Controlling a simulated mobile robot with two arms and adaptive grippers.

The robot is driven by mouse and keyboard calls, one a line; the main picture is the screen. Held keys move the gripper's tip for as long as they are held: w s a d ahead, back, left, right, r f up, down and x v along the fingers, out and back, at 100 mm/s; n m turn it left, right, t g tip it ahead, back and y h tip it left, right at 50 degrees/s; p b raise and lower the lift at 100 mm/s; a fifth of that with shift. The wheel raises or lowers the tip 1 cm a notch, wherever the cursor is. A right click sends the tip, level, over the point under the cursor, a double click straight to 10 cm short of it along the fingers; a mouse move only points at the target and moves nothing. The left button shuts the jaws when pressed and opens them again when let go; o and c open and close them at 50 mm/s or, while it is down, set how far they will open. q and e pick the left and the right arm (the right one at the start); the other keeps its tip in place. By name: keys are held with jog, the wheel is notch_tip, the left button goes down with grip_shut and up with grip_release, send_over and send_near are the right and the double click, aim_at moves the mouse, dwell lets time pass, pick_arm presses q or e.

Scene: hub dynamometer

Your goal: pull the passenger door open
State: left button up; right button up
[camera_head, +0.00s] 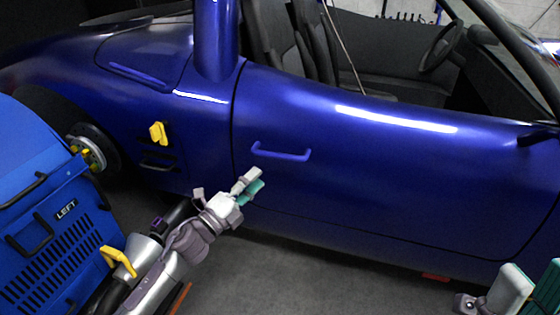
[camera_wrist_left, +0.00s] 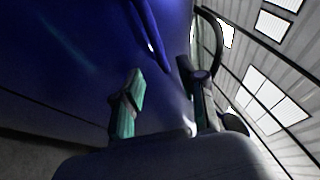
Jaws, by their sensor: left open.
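The blue passenger door (camera_head: 390,185) fills the middle of the head view and looks shut, flush with the body. Its handle (camera_head: 282,155) is a blue bar near the door's rear edge. My left gripper (camera_head: 250,183) is open and empty, just below and left of the handle, apart from it. In the left wrist view the open fingers (camera_wrist_left: 163,105) point toward a blue bar (camera_wrist_left: 150,30) that looks like the handle. My right gripper (camera_head: 525,290) is partly in view at the lower right, cut by the frame edge, away from the handle.
A blue machine marked LEFT (camera_head: 65,230) stands at the left by the exposed wheel hub (camera_head: 88,152). A yellow piece (camera_head: 158,133) sits on the car's rear side. Grey floor (camera_head: 300,275) is open below the door.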

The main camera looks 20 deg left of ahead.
aim_at(280, 154)
pick_arm(q)
jog(key=b+x, duration=0.1)
jog(key=x, duration=0.9)
jog(key=shift+w+b, duration=0.15)
jog(key=shift+b, duration=0.2)
grip_shut()
